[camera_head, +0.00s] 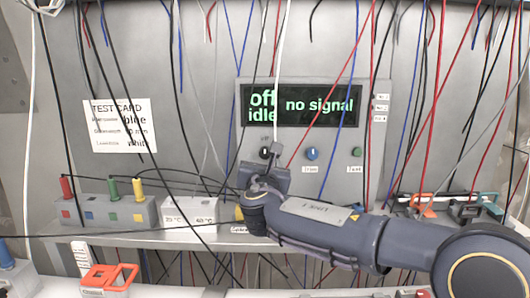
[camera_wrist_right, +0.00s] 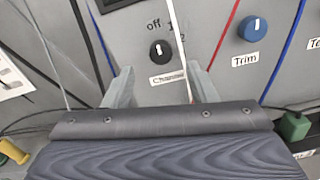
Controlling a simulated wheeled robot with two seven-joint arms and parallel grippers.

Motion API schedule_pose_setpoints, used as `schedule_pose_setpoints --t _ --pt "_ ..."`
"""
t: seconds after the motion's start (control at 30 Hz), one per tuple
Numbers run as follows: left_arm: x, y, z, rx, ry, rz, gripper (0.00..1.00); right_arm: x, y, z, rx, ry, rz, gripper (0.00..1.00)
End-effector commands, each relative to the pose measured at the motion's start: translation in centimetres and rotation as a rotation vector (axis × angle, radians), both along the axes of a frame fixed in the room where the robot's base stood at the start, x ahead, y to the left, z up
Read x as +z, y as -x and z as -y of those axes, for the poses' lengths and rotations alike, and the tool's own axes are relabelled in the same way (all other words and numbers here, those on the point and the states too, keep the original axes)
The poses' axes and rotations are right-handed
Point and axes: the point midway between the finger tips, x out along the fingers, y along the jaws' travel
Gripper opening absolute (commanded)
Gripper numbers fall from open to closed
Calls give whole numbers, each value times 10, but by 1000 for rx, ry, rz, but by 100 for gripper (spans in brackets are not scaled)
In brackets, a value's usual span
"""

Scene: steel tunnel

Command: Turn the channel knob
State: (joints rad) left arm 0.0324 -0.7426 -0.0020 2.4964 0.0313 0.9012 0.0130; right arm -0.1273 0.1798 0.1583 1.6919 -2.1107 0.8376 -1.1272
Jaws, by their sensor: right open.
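The channel knob (camera_wrist_right: 160,51) is a small black dial with a white pointer mark, on the grey panel (camera_head: 383,130). Labels "off", 1 and 2 sit above it, and a partly hidden name label is below. The mark points roughly up, and the display (camera_head: 301,105) reads "off", "idle" and "no signal". It also shows in the head view (camera_head: 265,153). My right gripper (camera_wrist_right: 163,86) is open and empty, its two fingers apart below the knob, which lies beyond the gap between the tips. I see no contact. My left gripper is not in view.
A white cable (camera_wrist_right: 181,50) hangs just right of the knob, across the gap between the fingers. Red, black and blue wires hang all around. The blue Trim knob (camera_wrist_right: 252,28) is to the right. A socket box with coloured plugs (camera_head: 108,211) stands on the shelf left.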

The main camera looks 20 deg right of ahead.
Motion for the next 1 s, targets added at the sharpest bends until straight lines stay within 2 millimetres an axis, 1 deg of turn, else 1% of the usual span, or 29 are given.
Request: schedule_pose_setpoints --t 0.03,0.1,0.3,0.47,0.7,0.73,0.77,1.0 --pt "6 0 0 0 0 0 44 1 -8 5 -4 -1 -4 52" --pt "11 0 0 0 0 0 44 2 -19 10 -2 0 -4 52" --pt "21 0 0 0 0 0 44 1 -44 22 -3 -2 -3 52" --pt "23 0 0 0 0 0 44 0 -53 26 -2 -2 -2 52" --pt "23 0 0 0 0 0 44 0 -54 27 -2 -1 -1 52" --pt "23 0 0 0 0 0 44 0 -54 27 -2 -1 -1 51" --pt "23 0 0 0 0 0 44 0 -54 27 -2 -1 -1 47" --pt "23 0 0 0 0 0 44 0 -54 27 -2 -1 -1 16"
